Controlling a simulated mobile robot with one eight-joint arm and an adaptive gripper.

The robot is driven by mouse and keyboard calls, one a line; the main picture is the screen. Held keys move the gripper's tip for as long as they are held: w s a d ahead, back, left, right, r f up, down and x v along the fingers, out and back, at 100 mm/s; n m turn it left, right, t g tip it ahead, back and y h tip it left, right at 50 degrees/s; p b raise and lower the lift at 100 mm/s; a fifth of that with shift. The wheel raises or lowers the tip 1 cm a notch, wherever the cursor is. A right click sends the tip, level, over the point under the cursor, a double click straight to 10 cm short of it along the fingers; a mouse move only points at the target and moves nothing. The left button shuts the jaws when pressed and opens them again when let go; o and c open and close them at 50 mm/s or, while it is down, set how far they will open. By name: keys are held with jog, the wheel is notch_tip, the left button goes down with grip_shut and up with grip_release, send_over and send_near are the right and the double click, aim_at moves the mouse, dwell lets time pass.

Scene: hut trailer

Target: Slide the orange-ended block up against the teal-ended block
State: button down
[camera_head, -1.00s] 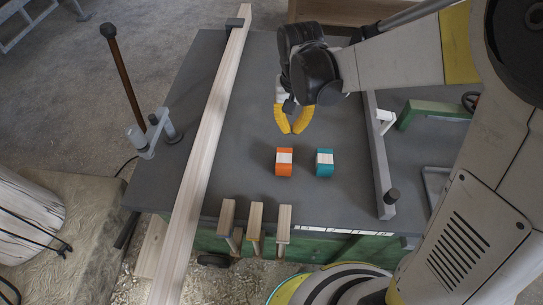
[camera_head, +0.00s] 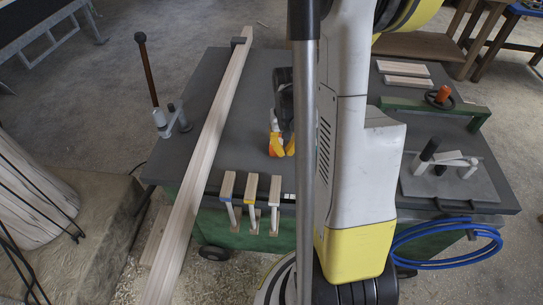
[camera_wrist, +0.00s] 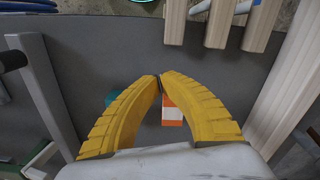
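The orange-ended block (camera_wrist: 172,113), with a white middle, lies on the dark table top (camera_wrist: 95,55) in the wrist view. It shows between my fingers and is partly covered by the right one. The teal-ended block (camera_wrist: 115,100) is to its left, mostly hidden behind my left finger. The gap between the blocks is covered by that finger. My gripper (camera_wrist: 159,82) has its yellow fingertips together, with nothing seen between them. In the head view my gripper (camera_head: 283,152) is low over the table; my arm hides the teal block, and I cannot make out the orange one.
A long pale beam (camera_head: 212,135) runs along the table's left side, with several short wooden pieces (camera_head: 250,188) at the near edge. A grey bar (camera_wrist: 45,95) stands left in the wrist view. A grey plate with a clamp (camera_head: 450,180) is at the right.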

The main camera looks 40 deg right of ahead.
aim_at(281, 158)
notch_tip(281, 158, down, 9)
jog(key=b, duration=0.3)
jog(key=shift+f+b, duration=0.15)
jog(key=shift+b, duration=0.2)
jog(key=shift+w+d+r, duration=0.15)
jog(key=shift+w+d, duration=0.25)
jog(key=shift+w, duration=0.2)
jog(key=shift+w+d+r, duration=0.15)
jog(key=shift+w+d, duration=0.25)
jog(key=shift+w, duration=0.15)
jog(key=shift+w+d+r+b, duration=0.1)
jog(key=shift+w+d+b, duration=0.25)
jog(key=shift+w, duration=0.15)
jog(key=shift+w+d, duration=0.55)
jog(key=shift+w, duration=0.25)
